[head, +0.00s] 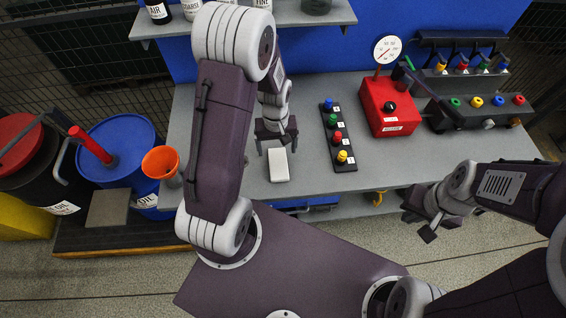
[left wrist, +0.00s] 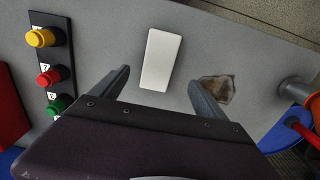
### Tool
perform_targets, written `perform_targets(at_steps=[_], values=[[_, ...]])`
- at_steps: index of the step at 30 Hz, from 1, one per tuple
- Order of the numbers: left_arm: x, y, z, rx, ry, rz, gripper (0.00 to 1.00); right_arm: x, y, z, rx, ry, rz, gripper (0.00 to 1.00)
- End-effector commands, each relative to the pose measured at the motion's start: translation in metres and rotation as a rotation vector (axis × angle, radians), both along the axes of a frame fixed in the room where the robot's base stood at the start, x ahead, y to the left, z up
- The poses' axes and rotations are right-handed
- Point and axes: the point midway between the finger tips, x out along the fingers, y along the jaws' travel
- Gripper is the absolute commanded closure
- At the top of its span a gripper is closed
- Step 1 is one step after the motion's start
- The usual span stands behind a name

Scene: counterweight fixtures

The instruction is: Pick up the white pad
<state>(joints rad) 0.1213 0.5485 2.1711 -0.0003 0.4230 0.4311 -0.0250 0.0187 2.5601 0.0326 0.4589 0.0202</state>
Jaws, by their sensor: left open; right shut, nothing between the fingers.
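The white pad (head: 278,164) is a small flat rectangle lying on the grey bench top. My left gripper (head: 276,147) is open just above and behind it in the head view. In the left wrist view the white pad (left wrist: 161,60) lies beyond and between the spread fingers of my left gripper (left wrist: 160,88), touching neither finger. My right gripper (head: 423,222) is shut and empty, in front of the bench on the right, away from the pad.
A black strip with coloured buttons (head: 337,137) lies right of the pad. A red gauge box (head: 385,107) stands farther right. An orange funnel (head: 160,162) and blue drum (head: 122,140) are at left. A brown stain (left wrist: 219,89) marks the bench near the left gripper.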

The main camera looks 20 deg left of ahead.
Motion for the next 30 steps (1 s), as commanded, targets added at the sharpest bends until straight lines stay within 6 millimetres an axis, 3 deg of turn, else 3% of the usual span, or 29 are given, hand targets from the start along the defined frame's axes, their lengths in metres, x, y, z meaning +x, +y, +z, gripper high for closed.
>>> perform_targets(at_steps=[7, 14, 21, 29, 30], values=[[-0.001, -0.001, -0.033, -0.001, 0.003, -0.002, 0.15, 0.000, 0.000, 0.004, 0.000, 0.000, 0.000, 1.00], [-0.001, 0.000, -0.046, -0.001, 0.003, -0.002, 0.15, 0.000, 0.000, 0.007, 0.000, 0.000, 0.000, 1.00], [0.000, 0.001, -0.085, -0.001, 0.002, -0.001, 0.15, 0.000, 0.000, 0.014, 0.000, 0.000, 0.000, 1.00], [0.001, 0.001, -0.090, -0.001, -0.002, -0.002, 0.15, 0.000, 0.000, 0.014, 0.000, 0.000, 0.000, 1.00], [0.001, 0.001, -0.090, -0.001, -0.002, -0.002, 0.24, 0.000, 0.000, 0.014, 0.000, 0.000, 0.000, 1.00]])
